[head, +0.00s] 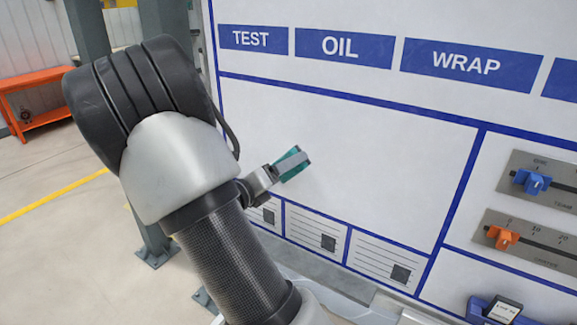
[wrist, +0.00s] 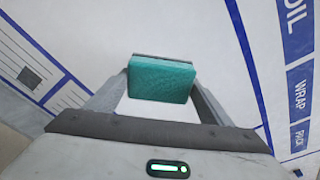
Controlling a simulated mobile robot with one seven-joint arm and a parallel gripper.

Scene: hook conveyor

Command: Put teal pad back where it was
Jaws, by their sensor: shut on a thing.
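The teal pad (wrist: 161,80) is a small block with a thin dark grey edge along its far side in the wrist view. My gripper (wrist: 161,88) is shut on it, with one finger on each side. In the head view the teal pad (head: 291,166) shows at my gripper (head: 288,168), partly covered by a grey finger. It is in front of the blank white panel of the board (head: 370,165), under the OIL label. I cannot tell whether the pad touches the board.
Above the blank panel are blue labels TEST (head: 253,39), OIL (head: 344,48) and WRAP (head: 470,63). Lined cards (head: 319,232) sit below it. At right are a blue slider (head: 531,182), an orange slider (head: 502,237) and a dark blue device (head: 497,309). An orange bench (head: 35,80) stands far left.

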